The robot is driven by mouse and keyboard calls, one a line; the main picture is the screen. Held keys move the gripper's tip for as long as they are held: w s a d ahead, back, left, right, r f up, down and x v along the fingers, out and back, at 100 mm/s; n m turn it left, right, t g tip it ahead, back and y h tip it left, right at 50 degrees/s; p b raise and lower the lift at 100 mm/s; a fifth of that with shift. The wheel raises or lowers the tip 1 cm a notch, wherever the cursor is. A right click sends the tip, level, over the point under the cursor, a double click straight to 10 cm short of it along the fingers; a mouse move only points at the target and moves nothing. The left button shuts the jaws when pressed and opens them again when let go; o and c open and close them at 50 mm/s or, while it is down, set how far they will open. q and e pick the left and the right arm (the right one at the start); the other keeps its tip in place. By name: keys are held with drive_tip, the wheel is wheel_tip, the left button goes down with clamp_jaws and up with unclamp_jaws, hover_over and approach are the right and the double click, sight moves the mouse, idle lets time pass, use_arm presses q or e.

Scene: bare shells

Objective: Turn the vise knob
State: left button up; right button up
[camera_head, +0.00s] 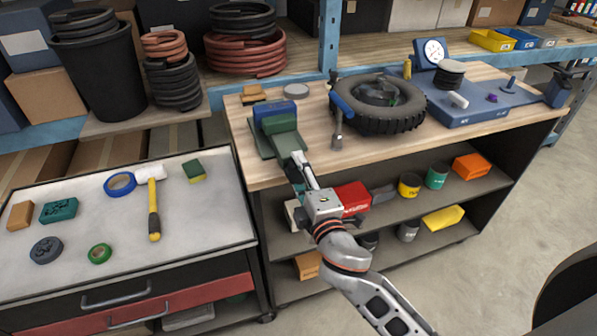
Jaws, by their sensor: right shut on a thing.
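A green vise (275,122) with a blue top part stands on the left front corner of the wooden workbench (240,167). My right gripper (300,168) reaches to the front of the vise from below right, beyond the bench's front edge. It is shut on the vise knob at the front of the vise. The gripper hides most of the knob, so its turn angle cannot be read. My left gripper is not in view.
Shelves below hold boxes and cans. A cart (95,215) at left bears a yellow-handled mallet (153,210) and tape rolls.

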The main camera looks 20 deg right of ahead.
drive_tip(key=shift+m, duration=0.4)
drive_tip(key=o, duration=1.1)
drive_tip(key=shift+c, duration=0.2)
drive_tip(key=s, duration=1.2)
drive_tip(key=shift+d, duration=0.2)
drive_tip(key=s+d+f+m+g+y, duration=0.1)
drive_tip(key=s+f+m+g, duration=0.2)
drive_tip(key=f, duration=1.1)
drive_tip(key=s+d+f+m+g+y, duration=0.1)
drive_tip(key=s+f+m+g, duration=0.3)
drive_tip(key=f, duration=1.1)
drive_tip(key=s+d+m, duration=0.1)
drive_tip(key=s+m, duration=0.2)
drive_tip(key=m, duration=0.2)
drive_tip(key=shift+s, duration=0.15)
